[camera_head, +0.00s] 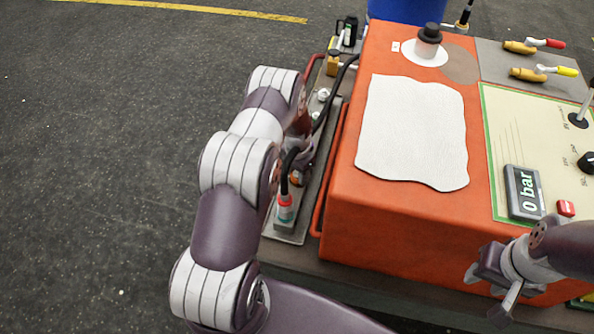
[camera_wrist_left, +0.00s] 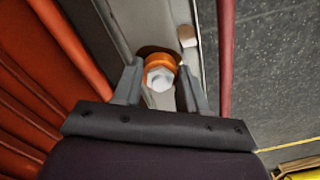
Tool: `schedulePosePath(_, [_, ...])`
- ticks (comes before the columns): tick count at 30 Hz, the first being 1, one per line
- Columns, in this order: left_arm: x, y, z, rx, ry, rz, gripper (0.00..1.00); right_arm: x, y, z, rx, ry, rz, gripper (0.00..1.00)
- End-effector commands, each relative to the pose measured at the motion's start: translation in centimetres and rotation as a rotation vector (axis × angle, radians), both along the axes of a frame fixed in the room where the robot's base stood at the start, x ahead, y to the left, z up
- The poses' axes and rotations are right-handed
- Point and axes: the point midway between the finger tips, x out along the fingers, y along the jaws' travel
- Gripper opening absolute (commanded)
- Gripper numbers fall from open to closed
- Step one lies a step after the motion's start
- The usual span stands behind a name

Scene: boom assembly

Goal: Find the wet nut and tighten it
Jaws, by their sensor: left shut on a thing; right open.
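In the left wrist view, a silver hex nut (camera_wrist_left: 160,78) with an orange collar (camera_wrist_left: 157,60) behind it sits on a grey metal channel. My left gripper (camera_wrist_left: 160,88) has one finger on each side of it and is shut on it. I cannot tell whether the nut is wet. In the head view, my left arm reaches the narrow grey rail along the box's left side, and its fingertips are hidden. My right gripper (camera_head: 490,280) is open and empty in front of the box's lower right.
An orange box (camera_head: 345,215) carries a white cloth (camera_head: 412,130), a black-knobbed cap (camera_head: 428,40) and a panel with a display (camera_head: 525,192) reading 0 bar. Red-handled (camera_head: 540,43) and yellow-handled (camera_head: 550,71) valves stand at the back right. Black hoses (camera_head: 337,85) run along the left side.

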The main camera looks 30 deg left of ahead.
Motion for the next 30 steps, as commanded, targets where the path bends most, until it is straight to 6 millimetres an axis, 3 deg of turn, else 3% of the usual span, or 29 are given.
schedulePosePath(22, [-0.01,0.03,-0.01,0.000,0.000,-0.090,0.11,0.01,0.00,0.18,0.000,0.000,0.000,0.43])
schedulePosePath(23, [-0.01,0.03,-0.01,0.000,0.000,-0.090,0.45,0.00,0.00,0.18,0.000,0.000,0.000,0.43])
schedulePosePath(25, [-0.01,0.03,-0.01,0.000,0.000,-0.089,0.67,0.00,0.00,0.18,0.000,0.000,0.000,0.43])
schedulePosePath(30, [0.00,0.02,-0.01,0.000,0.000,-0.089,0.67,0.00,0.00,0.18,0.000,0.000,0.000,0.43])
